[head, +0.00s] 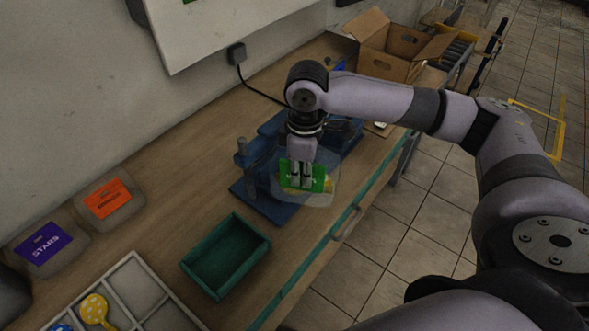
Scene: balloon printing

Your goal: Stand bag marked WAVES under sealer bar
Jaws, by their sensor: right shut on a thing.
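My right gripper (300,183) is shut on a clear bag (328,185) with a green label. The fingers cover the label, so I cannot read its word. Something yellow shows low inside the bag. The blue sealer (265,207) stands on the bench behind and left of the bag, with a grey post at its left. The bag is in front of the sealer's right part. The arm and bag hide the sealer bar, and I cannot tell whether the bag touches the base. My left gripper is not in view.
A teal tray (226,256) lies empty at front left. A compartment tray (135,272) holds balloons. An open cardboard box (396,45) stands at the back.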

